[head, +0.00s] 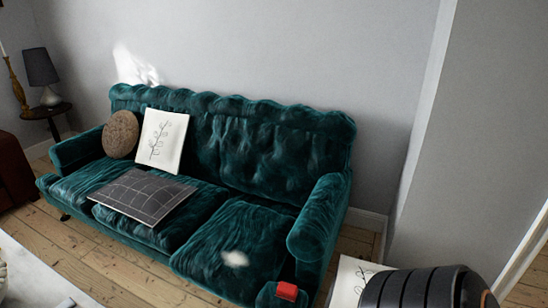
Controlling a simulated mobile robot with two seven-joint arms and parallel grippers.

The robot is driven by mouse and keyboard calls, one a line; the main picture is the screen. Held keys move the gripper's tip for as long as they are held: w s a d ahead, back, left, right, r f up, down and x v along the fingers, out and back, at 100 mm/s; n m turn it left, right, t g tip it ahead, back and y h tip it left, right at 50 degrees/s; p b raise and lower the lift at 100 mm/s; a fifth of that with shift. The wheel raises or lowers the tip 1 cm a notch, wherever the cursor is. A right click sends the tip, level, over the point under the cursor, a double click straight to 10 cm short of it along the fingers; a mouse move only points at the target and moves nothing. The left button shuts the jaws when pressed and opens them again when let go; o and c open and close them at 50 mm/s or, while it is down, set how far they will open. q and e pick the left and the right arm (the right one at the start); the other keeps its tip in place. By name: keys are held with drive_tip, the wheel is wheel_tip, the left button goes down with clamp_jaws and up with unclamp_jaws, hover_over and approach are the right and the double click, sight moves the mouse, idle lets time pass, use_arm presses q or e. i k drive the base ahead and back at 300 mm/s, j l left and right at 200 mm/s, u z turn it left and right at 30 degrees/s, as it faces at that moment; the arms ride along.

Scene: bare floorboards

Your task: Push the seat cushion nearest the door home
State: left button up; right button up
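A dark green velvet sofa (270,150) stands against the grey wall. Its right-hand seat cushion (225,255), on the side of the white frame at the right edge, has a pale patch of light on it. A dark line runs along this cushion's back edge, below the backrest; I cannot tell how deep that gap is. The middle seat cushion (203,203) and the left seat cushion (75,185) lie beside it. Neither of my grippers shows in the head view.
A dark checked cushion (142,195), a white leaf-print pillow (162,140) and a round brown pillow (121,134) are on the sofa's left. A red block (287,291) is by the right armrest (320,215). Another leaf-print pillow (350,280) and a black ribbed shape fill the lower right.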

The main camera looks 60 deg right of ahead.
sight(238, 256)
drive_tip(key=z, duration=1.55)
